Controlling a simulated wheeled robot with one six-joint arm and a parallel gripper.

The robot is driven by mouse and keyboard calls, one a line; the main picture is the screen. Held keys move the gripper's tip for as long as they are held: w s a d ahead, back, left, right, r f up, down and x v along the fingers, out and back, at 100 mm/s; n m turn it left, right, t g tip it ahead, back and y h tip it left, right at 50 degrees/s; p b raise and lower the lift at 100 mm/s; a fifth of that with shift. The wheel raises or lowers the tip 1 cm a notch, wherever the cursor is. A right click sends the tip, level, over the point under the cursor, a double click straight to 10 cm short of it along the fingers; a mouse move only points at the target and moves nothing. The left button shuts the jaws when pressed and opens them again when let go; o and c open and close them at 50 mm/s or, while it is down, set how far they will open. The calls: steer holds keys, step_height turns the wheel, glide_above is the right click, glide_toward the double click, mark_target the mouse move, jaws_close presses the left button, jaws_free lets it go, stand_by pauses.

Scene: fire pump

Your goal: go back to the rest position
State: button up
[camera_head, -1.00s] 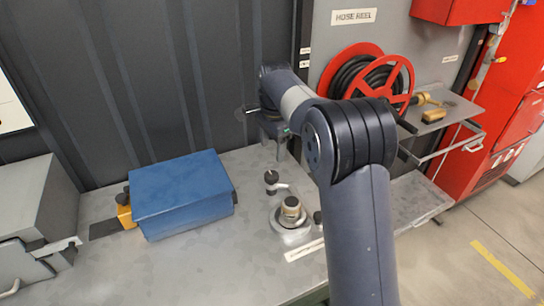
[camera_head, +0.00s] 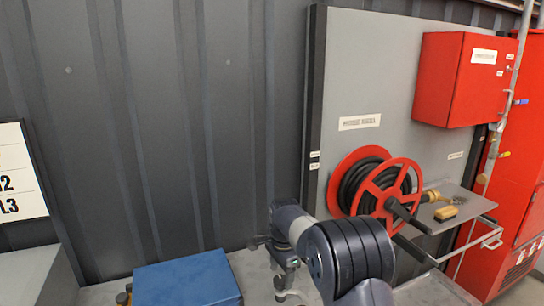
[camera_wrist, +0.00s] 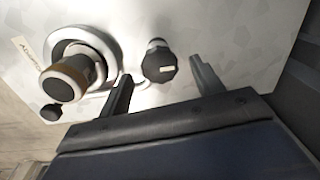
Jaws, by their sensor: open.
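My gripper (camera_head: 287,258) hangs over the grey bench, low in the head view, at the end of my dark arm. In the wrist view its two dark fingers (camera_wrist: 160,68) are apart with nothing held between them. A black knob (camera_wrist: 159,65) shows between and beyond the fingertips. The fingers look clear of both, though the exact gap is hard to tell.
A blue box (camera_head: 186,281) stands on the bench left of my arm. A red hose reel (camera_head: 377,188) and a grey shelf (camera_head: 462,210) with a brass nozzle are at right. A red cabinet (camera_head: 462,80) hangs above. The dark ribbed wall (camera_head: 150,120) is close behind.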

step_height(320, 180, down, 2)
steer(key=shift+f, duration=0.1)
stand_by(0.4)
